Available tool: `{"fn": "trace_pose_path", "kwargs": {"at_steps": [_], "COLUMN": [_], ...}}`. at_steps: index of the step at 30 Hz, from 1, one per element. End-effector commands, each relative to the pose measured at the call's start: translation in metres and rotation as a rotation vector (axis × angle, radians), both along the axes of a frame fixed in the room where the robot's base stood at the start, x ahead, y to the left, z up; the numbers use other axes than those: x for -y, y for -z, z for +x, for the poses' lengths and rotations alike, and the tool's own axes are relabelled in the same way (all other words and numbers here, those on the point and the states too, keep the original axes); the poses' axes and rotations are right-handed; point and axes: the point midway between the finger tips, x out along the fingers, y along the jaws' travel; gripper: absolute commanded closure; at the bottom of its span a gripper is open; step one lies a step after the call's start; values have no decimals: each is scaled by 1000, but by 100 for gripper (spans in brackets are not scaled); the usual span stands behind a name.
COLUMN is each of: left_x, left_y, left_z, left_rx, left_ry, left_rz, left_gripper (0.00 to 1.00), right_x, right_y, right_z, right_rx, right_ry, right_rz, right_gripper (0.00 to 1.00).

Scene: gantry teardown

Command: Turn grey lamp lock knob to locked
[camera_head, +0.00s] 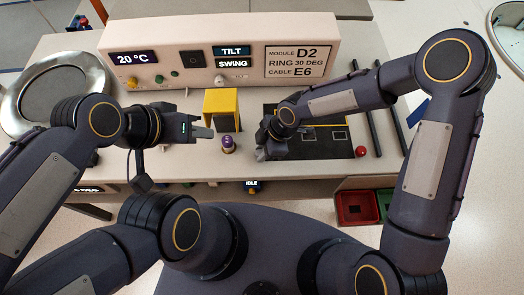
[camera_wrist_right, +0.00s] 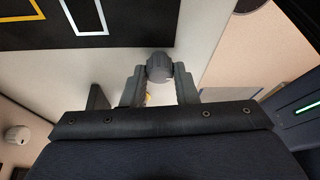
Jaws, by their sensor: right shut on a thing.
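A rounded grey knob (camera_wrist_right: 159,66) sits between the fingers of my right gripper (camera_wrist_right: 160,88) in the right wrist view, and the fingers are shut on it. In the head view my right gripper (camera_head: 263,153) is low at the left edge of the black panel, and its fingers hide the knob there. I cannot read the knob's turn or any lock mark.
A yellow block (camera_head: 221,108) stands between the grippers. A console (camera_head: 220,50) reading TILT and SWING stands behind.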

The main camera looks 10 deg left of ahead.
Motion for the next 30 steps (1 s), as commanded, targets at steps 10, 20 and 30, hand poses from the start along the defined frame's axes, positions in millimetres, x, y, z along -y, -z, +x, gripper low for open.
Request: {"fn": "trace_pose_path", "kwargs": {"at_steps": [10,20,30], "left_x": [0,0,0], "left_y": [64,118,167], "left_z": [0,0,0], "left_rx": [0,0,0], "left_ry": [0,0,0], "left_rz": [0,0,0], "left_gripper": [64,64,64], "right_x": [-1,-1,-3], "right_y": [7,6,5], "right_z": [-1,-3,-6], "right_rx": [9,9,6], "right_ry": [307,618,939], "right_rz": [5,7,8], "right_gripper": [96,96,96]}}
